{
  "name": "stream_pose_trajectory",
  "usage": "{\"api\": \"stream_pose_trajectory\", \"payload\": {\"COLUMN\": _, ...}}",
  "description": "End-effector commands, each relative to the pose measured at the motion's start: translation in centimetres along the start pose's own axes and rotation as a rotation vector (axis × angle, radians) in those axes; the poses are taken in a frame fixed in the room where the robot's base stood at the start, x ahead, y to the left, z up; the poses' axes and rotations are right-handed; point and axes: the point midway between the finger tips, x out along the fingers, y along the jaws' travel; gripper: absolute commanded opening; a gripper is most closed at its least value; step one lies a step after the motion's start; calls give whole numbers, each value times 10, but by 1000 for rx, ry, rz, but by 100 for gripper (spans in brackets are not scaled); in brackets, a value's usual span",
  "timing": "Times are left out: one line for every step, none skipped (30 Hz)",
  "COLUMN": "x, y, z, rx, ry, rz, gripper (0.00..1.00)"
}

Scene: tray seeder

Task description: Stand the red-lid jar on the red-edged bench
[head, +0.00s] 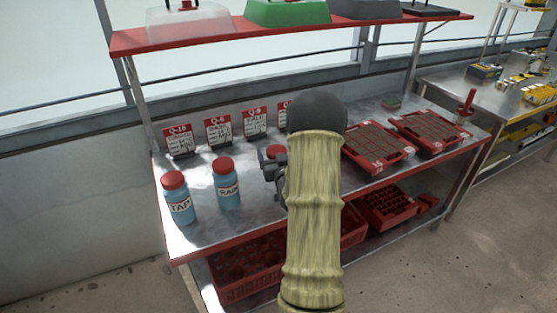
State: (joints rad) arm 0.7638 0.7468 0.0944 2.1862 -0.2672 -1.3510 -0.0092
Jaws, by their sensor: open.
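The red-edged bench (205,229) fills the middle of the head view. Two blue jars with red lids stand upright at its left end: one labelled TAP (178,198) near the left edge, and one labelled RAIN (227,183) to its right. A third red lid (275,151) shows just behind my gripper; what is below it is hidden. My gripper (267,168) is open, over the bench right of the RAIN jar. My arm hides part of the gripper and the bench's middle. I cannot tell whether the gripper touches the third red-lidded thing.
Label cards (178,140) stand along the bench's back. Red trays of brown blocks (378,148) lie on its right. An upper red-edged shelf (150,43) holds covers. Red crates (245,284) sit underneath. Bare bench top shows around the two left jars.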

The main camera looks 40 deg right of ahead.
Motion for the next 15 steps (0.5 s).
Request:
{"api": "stream_pose_trajectory", "payload": {"x": -2, "y": 1, "z": -1, "rx": 0, "ry": 0, "rz": 1, "gripper": 81}}
{"api": "stream_pose_trajectory", "payload": {"x": -4, "y": 1, "z": 0, "rx": 0, "ry": 0, "rz": 2, "gripper": 81}}
{"api": "stream_pose_trajectory", "payload": {"x": -8, "y": 1, "z": 0, "rx": 0, "ry": 0, "rz": 2, "gripper": 81}}
{"api": "stream_pose_trajectory", "payload": {"x": -11, "y": 1, "z": 0, "rx": 0, "ry": -1, "rz": 2, "gripper": 81}}
{"api": "stream_pose_trajectory", "payload": {"x": -15, "y": 1, "z": 0, "rx": 0, "ry": -2, "rz": 2, "gripper": 81}}
{"api": "stream_pose_trajectory", "payload": {"x": -20, "y": 1, "z": 0, "rx": 0, "ry": -1, "rz": 2, "gripper": 81}}
{"api": "stream_pose_trajectory", "payload": {"x": -25, "y": 1, "z": 1, "rx": 0, "ry": -2, "rz": 2, "gripper": 81}}
{"api": "stream_pose_trajectory", "payload": {"x": -30, "y": 1, "z": 1, "rx": 0, "ry": -2, "rz": 2, "gripper": 81}}
{"api": "stream_pose_trajectory", "payload": {"x": -37, "y": 1, "z": 1, "rx": -1, "ry": -1, "rz": 2, "gripper": 81}}
{"api": "stream_pose_trajectory", "payload": {"x": -43, "y": 1, "z": 1, "rx": 0, "ry": -3, "rz": 2, "gripper": 81}}
{"api": "stream_pose_trajectory", "payload": {"x": -48, "y": 1, "z": 1, "rx": 0, "ry": -2, "rz": 3, "gripper": 81}}
{"api": "stream_pose_trajectory", "payload": {"x": -56, "y": 1, "z": 1, "rx": 0, "ry": -3, "rz": 3, "gripper": 81}}
{"api": "stream_pose_trajectory", "payload": {"x": -61, "y": 1, "z": 1, "rx": 0, "ry": -2, "rz": 2, "gripper": 81}}
{"api": "stream_pose_trajectory", "payload": {"x": -67, "y": 1, "z": 1, "rx": 0, "ry": -1, "rz": 2, "gripper": 81}}
{"api": "stream_pose_trajectory", "payload": {"x": -74, "y": 1, "z": 1, "rx": 0, "ry": -2, "rz": 2, "gripper": 81}}
